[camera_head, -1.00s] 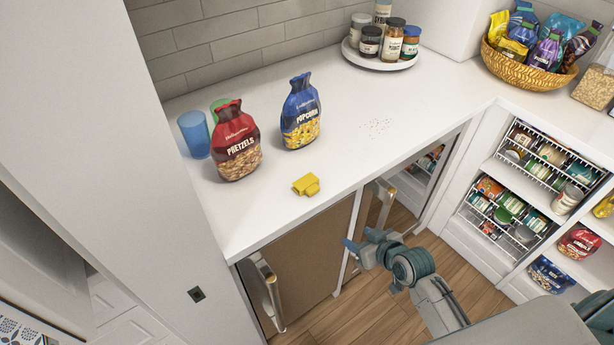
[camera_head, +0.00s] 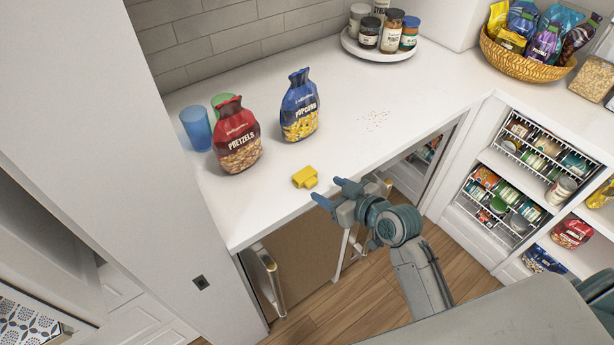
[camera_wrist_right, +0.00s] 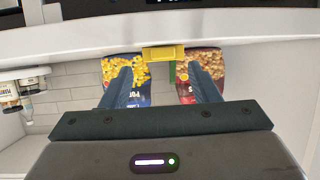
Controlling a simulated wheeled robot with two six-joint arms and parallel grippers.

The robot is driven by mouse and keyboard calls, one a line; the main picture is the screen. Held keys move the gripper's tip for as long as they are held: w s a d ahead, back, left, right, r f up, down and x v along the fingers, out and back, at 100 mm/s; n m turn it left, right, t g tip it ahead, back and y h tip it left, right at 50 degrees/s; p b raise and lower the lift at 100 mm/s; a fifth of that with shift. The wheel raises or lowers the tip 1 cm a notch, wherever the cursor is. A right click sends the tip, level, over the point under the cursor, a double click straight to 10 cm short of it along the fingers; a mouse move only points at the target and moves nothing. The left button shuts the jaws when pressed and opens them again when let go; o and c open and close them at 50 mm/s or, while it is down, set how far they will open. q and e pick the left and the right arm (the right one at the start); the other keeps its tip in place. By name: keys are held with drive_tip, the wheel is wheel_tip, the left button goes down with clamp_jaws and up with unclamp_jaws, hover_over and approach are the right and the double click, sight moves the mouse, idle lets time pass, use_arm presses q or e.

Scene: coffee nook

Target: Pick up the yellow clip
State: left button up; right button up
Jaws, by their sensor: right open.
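The yellow clip (camera_head: 305,177) lies on the white counter (camera_head: 350,155) near its front edge, in front of the pretzel and popcorn bags. It also shows in the right wrist view (camera_wrist_right: 164,53), near the counter edge and centred between the finger lines. My right gripper (camera_head: 331,193) is open and empty, just right of and in front of the clip by the counter's front edge. Its fingers (camera_wrist_right: 163,80) are spread apart in the right wrist view and do not touch the clip. My left gripper is not in view.
A red pretzel bag (camera_head: 237,135) and a blue popcorn bag (camera_head: 299,108) stand behind the clip. Blue (camera_head: 196,128) and green cups stand at the left. Crumbs (camera_head: 375,120) lie to the right. A jar tray (camera_head: 378,51) and snack basket (camera_head: 525,66) are farther back.

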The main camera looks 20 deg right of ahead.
sight(314, 184)
drive_tip(key=p+x, duration=0.1)
drive_tip(key=x, duration=0.2)
drive_tip(key=shift+w+a+r+p, duration=0.1)
drive_tip(key=shift+w+a+p, duration=0.1)
drive_tip(key=shift+a+p, duration=0.15)
drive_tip(key=shift+w+a+f, duration=0.15)
drive_tip(key=shift+w+f, duration=0.2)
drive_tip(key=shift+w, duration=0.1)
drive_tip(key=c, duration=1)
